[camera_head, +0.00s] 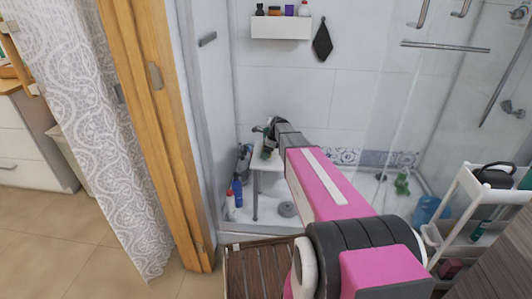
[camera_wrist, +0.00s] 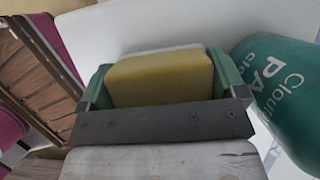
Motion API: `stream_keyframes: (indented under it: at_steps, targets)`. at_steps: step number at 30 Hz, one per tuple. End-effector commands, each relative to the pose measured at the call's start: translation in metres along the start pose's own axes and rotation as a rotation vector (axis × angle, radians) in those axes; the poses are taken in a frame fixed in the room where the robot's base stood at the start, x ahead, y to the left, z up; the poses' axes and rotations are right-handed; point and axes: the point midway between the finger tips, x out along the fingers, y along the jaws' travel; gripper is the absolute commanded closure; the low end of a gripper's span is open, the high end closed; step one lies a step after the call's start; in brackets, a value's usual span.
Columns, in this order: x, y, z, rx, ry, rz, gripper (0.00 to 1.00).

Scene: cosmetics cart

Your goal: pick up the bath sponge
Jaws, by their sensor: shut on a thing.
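The bath sponge (camera_wrist: 160,80) is a yellow block in the wrist view. It sits between the two green fingers of my gripper (camera_wrist: 163,76), which is shut on its sides. In the head view my gripper (camera_head: 270,132) is small and far off, at the white bench (camera_head: 256,165) in the shower. The sponge cannot be made out there. In the wrist view a pale surface lies right behind the sponge; whether the sponge touches it I cannot tell.
A green bottle with white lettering (camera_wrist: 283,95) stands close to the right finger. Blue bottles (camera_head: 237,192) stand below the bench. A wall shelf (camera_head: 281,28) hangs above, a wooden door frame (camera_head: 160,120) is at left, and a white cart (camera_head: 480,190) is at right.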

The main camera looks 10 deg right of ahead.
Motion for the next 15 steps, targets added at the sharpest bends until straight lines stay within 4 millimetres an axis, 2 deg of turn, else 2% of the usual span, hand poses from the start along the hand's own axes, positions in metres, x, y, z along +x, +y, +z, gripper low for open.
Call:
stream_keyframes:
  at_steps: [8, 12, 15]
  targets:
    - [-0.016, 0.001, 0.006, 0.000, 0.000, -0.001, 0.37]
    - [-0.032, 0.001, 0.013, 0.000, 0.000, -0.001, 0.37]
    - [-0.032, 0.020, 0.013, 0.000, 0.000, 0.001, 0.37]
